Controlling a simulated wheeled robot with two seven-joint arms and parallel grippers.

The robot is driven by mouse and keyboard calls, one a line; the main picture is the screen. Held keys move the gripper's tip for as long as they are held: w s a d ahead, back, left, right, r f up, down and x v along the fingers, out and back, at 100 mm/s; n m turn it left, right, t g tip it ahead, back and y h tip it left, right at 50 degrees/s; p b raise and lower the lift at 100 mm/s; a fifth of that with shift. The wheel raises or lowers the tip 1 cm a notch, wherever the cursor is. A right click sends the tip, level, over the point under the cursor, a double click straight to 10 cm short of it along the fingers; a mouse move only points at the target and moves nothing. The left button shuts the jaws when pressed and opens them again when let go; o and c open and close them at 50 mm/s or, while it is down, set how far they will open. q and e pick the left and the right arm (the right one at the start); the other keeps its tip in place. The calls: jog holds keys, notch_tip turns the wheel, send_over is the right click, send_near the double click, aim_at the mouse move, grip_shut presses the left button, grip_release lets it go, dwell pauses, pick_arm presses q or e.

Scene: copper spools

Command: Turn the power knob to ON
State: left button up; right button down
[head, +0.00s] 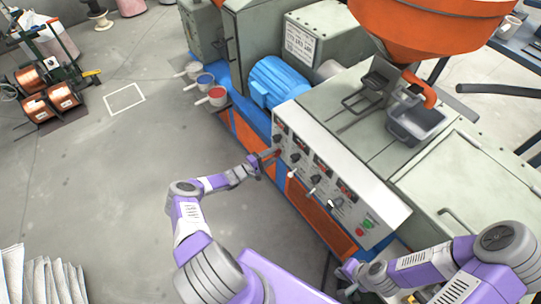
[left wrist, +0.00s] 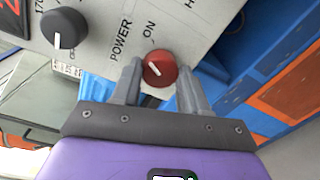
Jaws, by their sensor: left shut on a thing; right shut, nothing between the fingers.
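The red power knob (left wrist: 163,66) shows in the left wrist view on the pale panel, below the printed word ON and right of the word POWER. In the head view, my left gripper (head: 270,160) is at the left end of the control panel (head: 325,170). My right gripper (head: 346,272) is shut and empty, low in front of the machine, partly hard to make out.
A black knob (left wrist: 64,28) sits left of the power knob. Along the panel are several other knobs and a red button (head: 361,232). An orange hopper (head: 425,25) and a blue motor (head: 278,82) top the machine.

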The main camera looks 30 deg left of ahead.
pick_arm(q)
jog(key=shift+a+m+p, duration=0.1)
jog(key=shift+m+p, duration=0.3)
jog(key=shift+m, duration=1.2)
jog(key=o, duration=1.1)
jog(key=shift+c, duration=0.2)
jog(key=shift+s, duration=0.1)
jog(key=p+v, duration=0.1)
jog(key=v, duration=0.6)
jog(key=shift+s, duration=0.25)
